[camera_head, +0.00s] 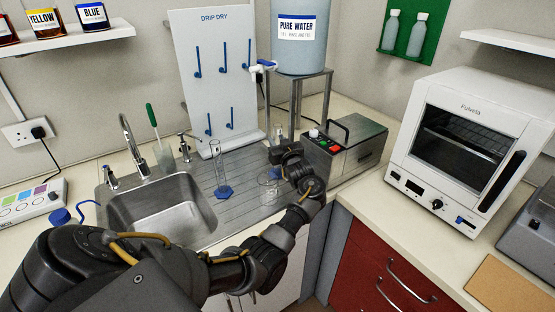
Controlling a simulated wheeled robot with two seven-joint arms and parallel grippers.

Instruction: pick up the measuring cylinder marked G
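A clear measuring cylinder with a blue foot (222,190) stands upright on the ribbed drainer right of the sink. I cannot read a letter G on it. My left arm reaches across the front of the bench. My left gripper (283,154) is at the drainer's right end, right of the cylinder and apart from it. Its fingers are dark and small here, so I cannot tell whether they are open or shut. A clear glass vessel (268,187) stands just left of my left wrist, partly hidden by it. My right gripper is not in view.
A steel sink (155,212) with a tap (131,140) lies left of the drainer. A drip-dry board (205,60) stands behind. A metal box with buttons (345,148) and a white oven (465,150) are to the right. A water tank (299,55) stands on a frame.

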